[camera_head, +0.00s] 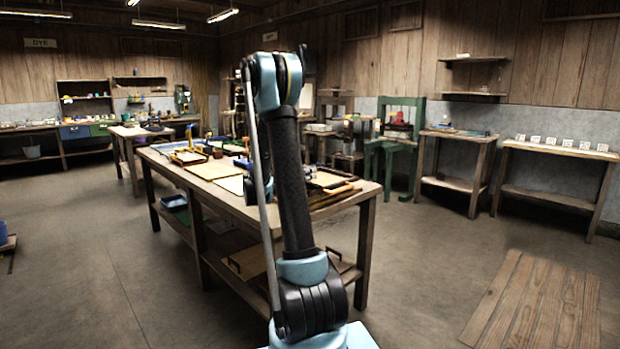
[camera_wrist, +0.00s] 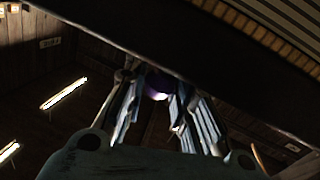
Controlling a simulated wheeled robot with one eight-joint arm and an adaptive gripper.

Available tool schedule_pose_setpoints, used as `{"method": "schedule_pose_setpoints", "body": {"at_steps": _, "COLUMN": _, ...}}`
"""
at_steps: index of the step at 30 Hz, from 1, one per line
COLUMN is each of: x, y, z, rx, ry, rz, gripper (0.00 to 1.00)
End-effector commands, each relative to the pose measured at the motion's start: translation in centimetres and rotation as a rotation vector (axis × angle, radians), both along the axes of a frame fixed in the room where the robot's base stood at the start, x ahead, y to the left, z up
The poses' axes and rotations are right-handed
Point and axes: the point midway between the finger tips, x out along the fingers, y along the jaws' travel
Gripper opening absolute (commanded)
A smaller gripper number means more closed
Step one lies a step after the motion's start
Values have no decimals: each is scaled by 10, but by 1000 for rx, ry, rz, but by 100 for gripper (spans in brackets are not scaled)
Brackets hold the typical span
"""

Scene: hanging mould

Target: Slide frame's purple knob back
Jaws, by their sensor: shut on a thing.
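In the wrist view, the purple knob (camera_wrist: 157,84) shows as a small dark purple patch between the fingers of my gripper (camera_wrist: 153,97). My gripper is shut on it, with a finger on each side. The knob sits at the lower edge of a wide dark bar (camera_wrist: 200,68) that crosses the picture at a slant, probably part of the frame. The fingers hide much of the knob. In the head view, my arm rises in front of the long table, and I cannot make out the gripper or the knob there.
A long wooden worktable (camera_head: 225,203) with wooden frames and tools on it stands behind my arm. A green press (camera_head: 397,146) and a side table (camera_head: 560,150) with small white squares stand at the right. The floor (camera_head: 80,270) at the left is mostly clear.

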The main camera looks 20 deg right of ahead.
Motion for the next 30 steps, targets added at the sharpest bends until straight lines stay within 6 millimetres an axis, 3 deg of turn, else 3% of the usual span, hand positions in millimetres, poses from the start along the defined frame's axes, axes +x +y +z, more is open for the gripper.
{"method": "schedule_pose_setpoints", "body": {"at_steps": 3, "x": 3, "y": 2, "z": 0, "rx": 1, "ry": -1, "rz": 7, "gripper": 0}}
{"method": "schedule_pose_setpoints", "body": {"at_steps": 4, "x": 3, "y": 2, "z": 0, "rx": 1, "ry": -1, "rz": 7, "gripper": 26}}
{"method": "schedule_pose_setpoints", "body": {"at_steps": 7, "x": 3, "y": 2, "z": 0, "rx": 0, "ry": 0, "rz": 6, "gripper": 46}}
{"method": "schedule_pose_setpoints", "body": {"at_steps": 20, "x": 0, "y": 7, "z": 0, "rx": 0, "ry": -1, "rz": 3, "gripper": 46}}
{"method": "schedule_pose_setpoints", "body": {"at_steps": 30, "x": -11, "y": 60, "z": 0, "rx": 0, "ry": 0, "rz": 7, "gripper": 46}}
